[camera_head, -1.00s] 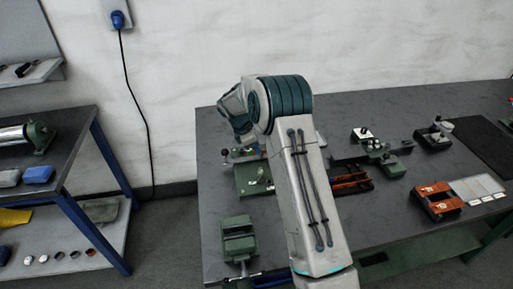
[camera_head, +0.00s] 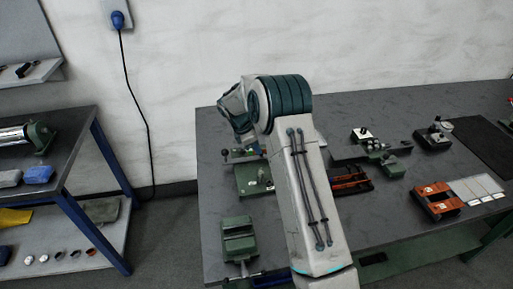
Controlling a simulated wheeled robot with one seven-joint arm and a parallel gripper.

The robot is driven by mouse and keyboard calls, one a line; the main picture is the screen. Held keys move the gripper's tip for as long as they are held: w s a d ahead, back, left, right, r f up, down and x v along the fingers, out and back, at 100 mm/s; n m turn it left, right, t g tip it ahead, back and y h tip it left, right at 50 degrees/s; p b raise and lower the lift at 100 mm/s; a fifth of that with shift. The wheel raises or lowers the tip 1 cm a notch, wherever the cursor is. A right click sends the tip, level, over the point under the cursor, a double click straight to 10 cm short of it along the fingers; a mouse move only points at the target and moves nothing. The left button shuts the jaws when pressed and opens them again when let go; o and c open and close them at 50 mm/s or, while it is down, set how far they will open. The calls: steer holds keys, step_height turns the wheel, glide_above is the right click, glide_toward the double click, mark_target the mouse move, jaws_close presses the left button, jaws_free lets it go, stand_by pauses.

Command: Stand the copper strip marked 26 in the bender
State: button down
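My arm rises from the bottom of the head view and bends over the bench. Its end, with my gripper (camera_head: 243,137), points down at the back left of the bench. The fingers are too small and covered to tell whether they are open or hold anything. Just below is a green fixture (camera_head: 252,180) with small pale parts on it; I cannot tell whether it is the bender. A dark tray with orange-copper pieces (camera_head: 352,184) lies right of my arm, partly hidden by it. No number 26 is legible, so I cannot pick out the marked strip.
A green vise (camera_head: 238,240) stands at the bench's front left. An orange block fixture (camera_head: 436,202) and a pale card panel (camera_head: 477,190) lie at the right. Green and black tools (camera_head: 380,150) stand behind. A blue-framed shelf (camera_head: 62,190) is left, across a floor gap.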

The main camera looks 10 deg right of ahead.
steer(key=shift+f, duration=0.3)
stand_by(2.0)
steer(key=shift+r, duration=0.35)
stand_by(0.7)
steer(key=c, duration=2)
jaws_free()
steer(key=shift+r+p, duration=0.15)
steer(key=shift+p, duration=0.2)
steer(key=shift+r+p, duration=0.95)
steer(key=shift+r, duration=0.4)
steer(key=o, duration=0.5)
